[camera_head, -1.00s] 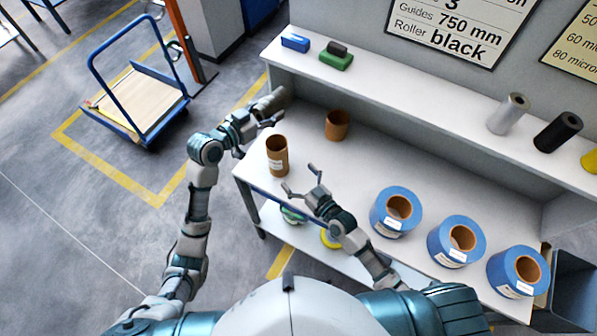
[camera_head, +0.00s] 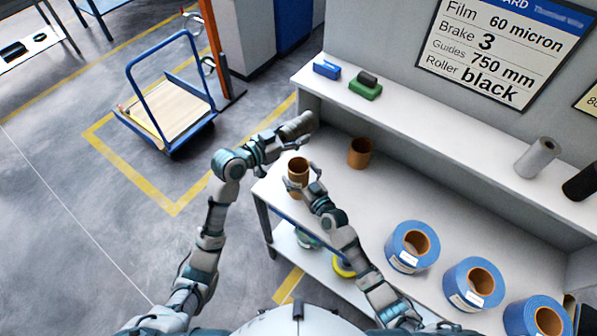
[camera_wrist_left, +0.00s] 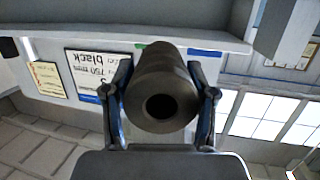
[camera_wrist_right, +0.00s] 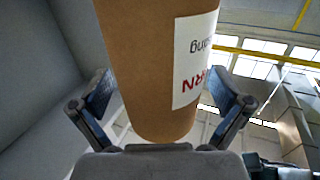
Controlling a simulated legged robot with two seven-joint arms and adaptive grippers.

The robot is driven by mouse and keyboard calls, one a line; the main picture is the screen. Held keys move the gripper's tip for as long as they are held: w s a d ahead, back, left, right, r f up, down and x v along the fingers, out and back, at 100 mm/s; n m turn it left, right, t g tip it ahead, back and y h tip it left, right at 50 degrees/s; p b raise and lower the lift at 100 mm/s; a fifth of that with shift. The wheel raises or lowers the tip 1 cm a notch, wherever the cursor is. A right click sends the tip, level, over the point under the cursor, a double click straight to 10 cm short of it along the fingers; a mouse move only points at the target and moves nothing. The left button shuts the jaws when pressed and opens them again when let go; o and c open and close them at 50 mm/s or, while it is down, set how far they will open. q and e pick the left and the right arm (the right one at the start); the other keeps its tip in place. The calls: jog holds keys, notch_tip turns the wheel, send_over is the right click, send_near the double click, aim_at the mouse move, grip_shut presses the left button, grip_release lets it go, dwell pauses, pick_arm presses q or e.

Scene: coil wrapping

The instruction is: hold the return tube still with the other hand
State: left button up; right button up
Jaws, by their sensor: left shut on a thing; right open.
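The return tube (camera_head: 298,172) is a brown cardboard tube with a white label, upright near the left end of the table. My right gripper (camera_head: 304,179) is open at the tube. In the right wrist view the tube (camera_wrist_right: 150,65) stands between its spread fingers (camera_wrist_right: 160,102), and a gap shows on each side. My left gripper (camera_head: 280,138) is shut on a dark grey roller (camera_head: 297,125), raised above the table behind the tube. The left wrist view shows the roller (camera_wrist_left: 165,85) end-on between the fingers, with its round hole facing the camera.
Another brown tube (camera_head: 359,152) stands behind and to the right. Several blue rolls (camera_head: 412,246) stand along the table's right side. A shelf (camera_head: 440,120) behind holds a blue item, a green item and more rollers. Bare table (camera_head: 375,200) lies between tubes and rolls.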

pick_arm(q)
jog(key=shift+d, duration=0.1)
pick_arm(e)
jog(key=c, duration=1.3)
pick_arm(q)
send_over(294, 162)
jog(key=s, duration=0.4)
jog(key=shift+w+d+f, duration=0.1)
jog(key=shift+w+f, duration=0.05)
jog(key=shift+f, duration=6.3)
pick_arm(e)
jog(key=shift+o, duration=0.2)
pick_arm(q)
jog(key=o, duration=1.4)
jog(key=v, duration=1.2)
jog(key=shift+f, duration=0.1)
